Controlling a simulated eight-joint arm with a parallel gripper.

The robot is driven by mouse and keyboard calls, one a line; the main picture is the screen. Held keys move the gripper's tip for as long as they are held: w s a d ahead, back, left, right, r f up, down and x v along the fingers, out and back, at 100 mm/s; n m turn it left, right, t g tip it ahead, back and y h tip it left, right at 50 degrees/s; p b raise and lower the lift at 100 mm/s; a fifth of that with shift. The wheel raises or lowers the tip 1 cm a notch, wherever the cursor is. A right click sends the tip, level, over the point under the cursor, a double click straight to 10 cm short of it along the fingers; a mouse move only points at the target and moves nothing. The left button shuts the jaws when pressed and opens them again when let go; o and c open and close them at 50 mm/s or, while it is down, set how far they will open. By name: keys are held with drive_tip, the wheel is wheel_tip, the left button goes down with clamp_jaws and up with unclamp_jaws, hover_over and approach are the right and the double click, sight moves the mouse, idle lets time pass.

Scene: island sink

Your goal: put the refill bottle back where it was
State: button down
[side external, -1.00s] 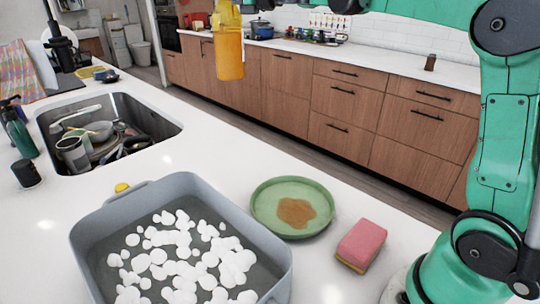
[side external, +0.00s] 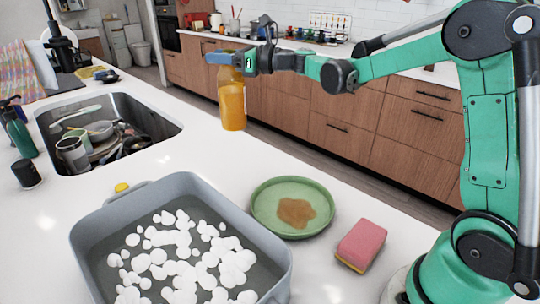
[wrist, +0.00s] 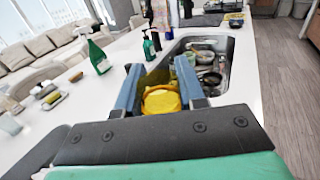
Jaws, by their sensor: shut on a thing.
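The refill bottle (side external: 233,103) is a tall orange-yellow bottle. My gripper (side external: 224,59) is shut on its upper part and holds it roughly upright in the air, beyond the far edge of the white counter as seen in the side view. In the wrist view, the bottle's yellow top (wrist: 162,99) shows between the two blue fingers of my gripper (wrist: 160,90). The bottle's lower part is hidden there.
A grey basin (side external: 182,186) with white foam stands in front on the counter. Next to it are a green plate (side external: 265,213) with a brown stain and a pink sponge (side external: 362,243). The sink (side external: 165,128) holds dishes. A small yellow object (side external: 122,187) lies behind the basin.

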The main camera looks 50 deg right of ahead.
sight(227, 118)
wheel_tip(227, 118, down, 14)
drive_tip(key=shift+r, duration=0.25)
drive_tip(key=shift+f, duration=0.15)
idle(0.3)
drive_tip(key=c, duration=0.5)
unclamp_jaws()
